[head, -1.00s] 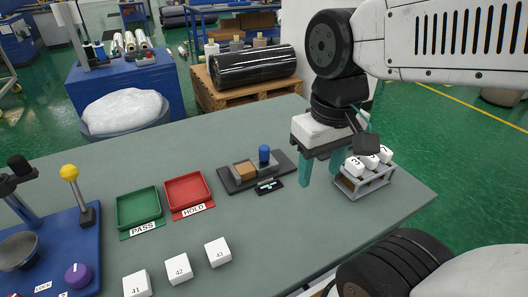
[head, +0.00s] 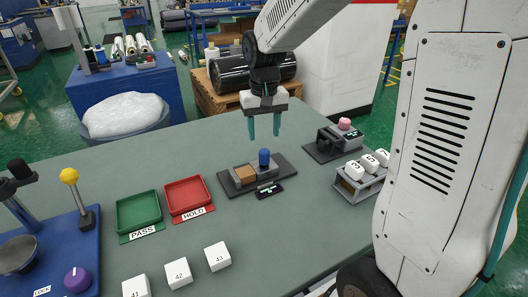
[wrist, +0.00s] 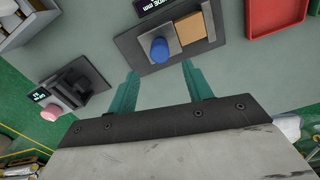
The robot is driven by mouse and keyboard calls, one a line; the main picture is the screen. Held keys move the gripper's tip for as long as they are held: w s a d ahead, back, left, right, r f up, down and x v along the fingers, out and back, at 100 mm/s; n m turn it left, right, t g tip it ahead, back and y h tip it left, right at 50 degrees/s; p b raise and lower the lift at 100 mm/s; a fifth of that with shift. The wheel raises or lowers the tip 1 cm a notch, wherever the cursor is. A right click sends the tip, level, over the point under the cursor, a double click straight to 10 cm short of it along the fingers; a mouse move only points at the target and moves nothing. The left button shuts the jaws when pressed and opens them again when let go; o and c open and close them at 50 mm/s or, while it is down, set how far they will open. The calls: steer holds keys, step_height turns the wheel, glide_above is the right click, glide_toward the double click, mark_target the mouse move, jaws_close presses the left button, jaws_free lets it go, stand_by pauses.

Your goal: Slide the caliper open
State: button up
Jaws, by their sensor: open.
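The caliper (head: 238,186) is a dark flat plate on the grey-green table, with a tan block (head: 244,174) between grey jaws, a blue upright knob (head: 264,158) and a small black display (head: 269,191) at its front. My gripper (head: 264,128) hangs above the table just behind the blue knob, fingers pointing down, apart from it. In the wrist view my gripper (wrist: 160,84) is open with two teal fingers and nothing between them. The blue knob (wrist: 160,50) shows just beyond the fingertips, with the tan block (wrist: 190,28) beside it.
Green PASS tray (head: 138,212) and red HOLD tray (head: 187,197) lie left of the caliper. White numbered blocks (head: 179,272) stand in front. A device with a pink knob (head: 344,124) and a rack of white blocks (head: 352,190) stand right. Table between is clear.

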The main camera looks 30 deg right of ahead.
mark_target(264, 151)
step_height(264, 151, down, 8)
steer(key=shift+r, duration=0.15)
stand_by(0.3)
